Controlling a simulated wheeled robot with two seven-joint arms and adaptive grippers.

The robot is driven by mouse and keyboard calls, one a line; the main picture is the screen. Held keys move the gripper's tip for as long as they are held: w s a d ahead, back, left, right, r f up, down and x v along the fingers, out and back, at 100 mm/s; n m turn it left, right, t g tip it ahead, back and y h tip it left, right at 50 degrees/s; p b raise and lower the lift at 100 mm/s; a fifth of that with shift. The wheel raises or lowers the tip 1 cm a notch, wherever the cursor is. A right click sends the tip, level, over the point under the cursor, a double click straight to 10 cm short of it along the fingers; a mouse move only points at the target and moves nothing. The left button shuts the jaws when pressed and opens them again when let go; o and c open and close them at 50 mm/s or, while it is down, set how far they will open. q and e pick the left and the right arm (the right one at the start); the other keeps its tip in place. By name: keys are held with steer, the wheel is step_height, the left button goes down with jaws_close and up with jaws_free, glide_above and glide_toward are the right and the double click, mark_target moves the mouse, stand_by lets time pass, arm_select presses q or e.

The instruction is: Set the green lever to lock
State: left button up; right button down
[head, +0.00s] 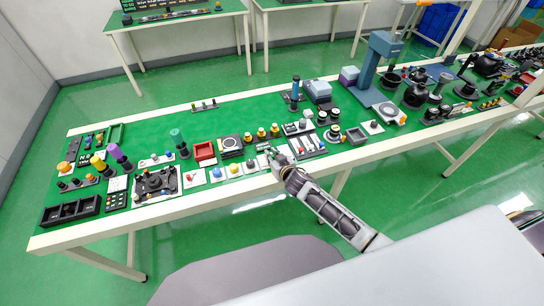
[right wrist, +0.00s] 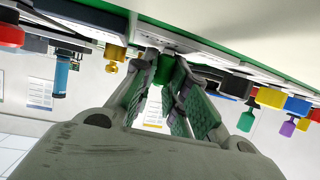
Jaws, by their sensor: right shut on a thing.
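The green lever (right wrist: 165,68) shows between the fingers of my right gripper (right wrist: 166,78) in the right wrist view, which looks upside down. The fingers are closed around it, and they hide part of it and its base. In the head view my right gripper (head: 272,154) is at the front edge of the long green-topped bench (head: 240,105), among a row of small controls. There the lever is too small and covered to make out its setting, and I cannot read any lock marking. My left gripper is not in view.
Beside the gripper stand small panels with a blue knob (head: 216,172) and a yellow knob (head: 233,168) on the left, and white panels with levers (head: 307,146) on the right.

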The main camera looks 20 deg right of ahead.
steer(key=shift+w+d+r+n+y+p, duration=0.1)
steer(key=shift+d+n+y+p, duration=0.05)
steer(key=shift+n+y+p, duration=0.95)
steer(key=shift+d+g+y+p, duration=0.15)
steer(key=shift+g+y+p, duration=0.2)
steer(key=shift+p, duration=0.35)
steer(key=shift+w, duration=0.1)
steer(key=c, duration=1.4)
jaws_free()
steer(key=shift+v, duration=6)
